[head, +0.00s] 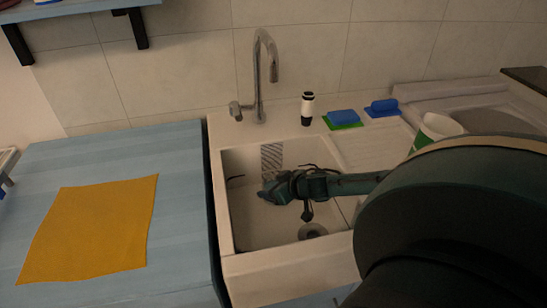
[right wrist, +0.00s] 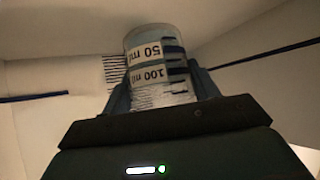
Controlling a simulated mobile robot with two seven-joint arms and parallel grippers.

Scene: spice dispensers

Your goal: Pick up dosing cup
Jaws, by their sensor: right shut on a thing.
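The dosing cup (right wrist: 153,62) is a clear cylinder with white "50 ml" and "100 ml" labels, seen in the right wrist view. My right gripper (right wrist: 160,92) is shut on it, with one finger on each side; the lower part of the cup sits between the fingers. In the head view my right gripper (head: 268,190) is inside the sink basin, toward its left side. There the cup is mostly hidden by the gripper and hard to make out. My left gripper is not in view.
The white sink (head: 240,236) has raised walls around the gripper and a drain (head: 312,231). A metal faucet (head: 259,80), a black-and-white bottle (head: 307,108) and blue sponges (head: 344,117) stand behind. An orange cloth (head: 92,228) lies on the blue counter (head: 176,165).

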